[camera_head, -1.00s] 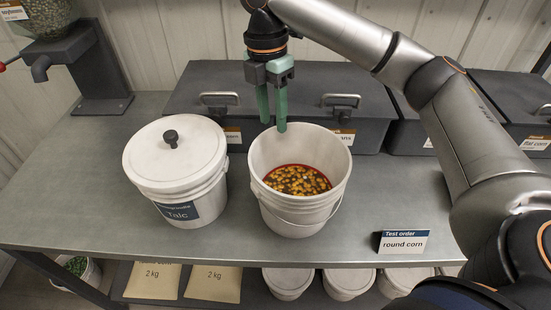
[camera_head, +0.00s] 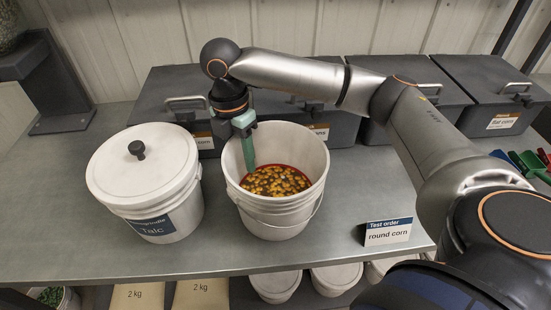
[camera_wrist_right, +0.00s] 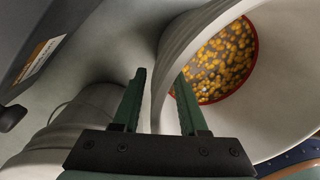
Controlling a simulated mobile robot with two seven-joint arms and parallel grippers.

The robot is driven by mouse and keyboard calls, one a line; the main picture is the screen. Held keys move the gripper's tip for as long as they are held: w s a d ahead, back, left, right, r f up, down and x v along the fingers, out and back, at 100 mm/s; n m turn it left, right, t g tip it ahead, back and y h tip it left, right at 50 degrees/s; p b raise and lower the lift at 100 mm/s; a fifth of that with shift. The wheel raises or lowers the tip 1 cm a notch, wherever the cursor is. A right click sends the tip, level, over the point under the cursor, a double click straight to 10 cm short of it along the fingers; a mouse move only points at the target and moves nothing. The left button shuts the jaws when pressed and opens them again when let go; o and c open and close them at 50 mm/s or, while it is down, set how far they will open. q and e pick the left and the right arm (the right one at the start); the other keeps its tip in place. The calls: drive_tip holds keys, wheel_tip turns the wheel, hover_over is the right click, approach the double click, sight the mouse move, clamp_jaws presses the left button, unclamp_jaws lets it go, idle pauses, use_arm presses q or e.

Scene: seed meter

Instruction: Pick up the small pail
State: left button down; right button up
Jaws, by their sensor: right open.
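An open white pail (camera_head: 277,215) with a wire handle stands on the grey bench, holding yellow and dark kernels (camera_head: 275,181) over a red layer. My right gripper (camera_head: 240,158) points down at the pail's left rim, open and empty. One green finger shows inside the pail's mouth; the other is hidden in the head view. In the right wrist view, the pail's wall (camera_wrist_right: 185,45) runs between the two spread fingers (camera_wrist_right: 160,76), one on its outer side and one on its inner side. Whether either finger touches the wall cannot be told. My left gripper is not in view.
A lidded white bucket labelled Talc (camera_head: 150,190) stands close on the left. Dark lidded bins (camera_head: 180,85) line the back. A "round corn" card (camera_head: 388,232) stands at right front, with coloured scoops (camera_head: 525,162) farther right.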

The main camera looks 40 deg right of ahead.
drive_tip(key=shift+s+d+f, duration=0.1)
drive_tip(key=shift+f, duration=0.75)
drive_tip(key=shift+c, duration=0.3)
clamp_jaws()
drive_tip(key=shift+r, duration=0.15)
idle(0.3)
